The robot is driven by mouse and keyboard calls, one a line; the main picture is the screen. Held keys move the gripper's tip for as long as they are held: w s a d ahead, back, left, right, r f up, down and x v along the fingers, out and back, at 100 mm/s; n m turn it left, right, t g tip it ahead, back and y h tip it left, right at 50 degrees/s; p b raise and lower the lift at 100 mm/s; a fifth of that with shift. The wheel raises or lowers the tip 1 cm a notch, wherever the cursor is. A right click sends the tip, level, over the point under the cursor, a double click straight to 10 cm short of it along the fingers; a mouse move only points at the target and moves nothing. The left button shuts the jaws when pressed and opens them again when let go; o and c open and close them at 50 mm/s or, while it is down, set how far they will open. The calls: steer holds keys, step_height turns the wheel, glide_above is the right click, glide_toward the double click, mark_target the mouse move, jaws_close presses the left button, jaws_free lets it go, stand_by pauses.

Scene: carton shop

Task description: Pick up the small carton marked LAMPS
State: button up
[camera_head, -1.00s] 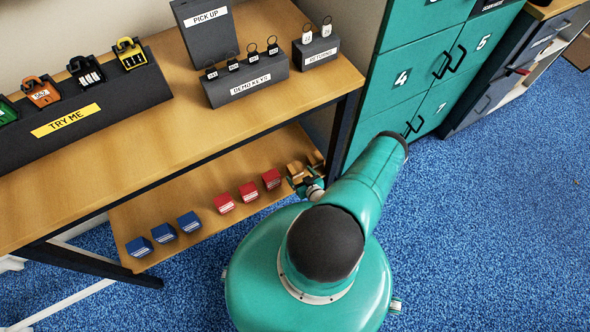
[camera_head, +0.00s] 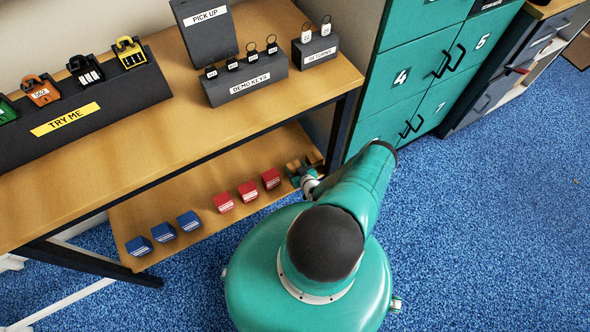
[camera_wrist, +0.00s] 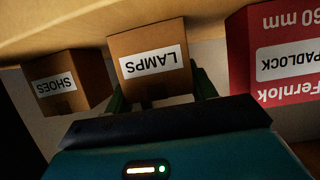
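The small brown carton marked LAMPS (camera_wrist: 150,62) is at the top middle of the wrist view, its label upside down. My gripper (camera_wrist: 162,92) reaches up from below, with one dark green finger at each side of the lower part of this carton. The fingers look open around it; I cannot tell whether they touch it. In the head view my gripper (camera_head: 302,174) is at the right end of the lower shelf (camera_head: 222,183), where it and my arm partly hide the brown cartons.
A brown SHOES carton (camera_wrist: 68,82) stands left of LAMPS, and a red padlock box (camera_wrist: 285,65) right, in the wrist view. Red boxes (camera_head: 248,191) and blue boxes (camera_head: 163,232) line the lower shelf. The tabletop (camera_head: 130,160) overhangs above; teal lockers (camera_head: 400,80) stand to the right.

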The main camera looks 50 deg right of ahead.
steer(key=shift+c, duration=0.7)
steer(key=shift+r, duration=0.15)
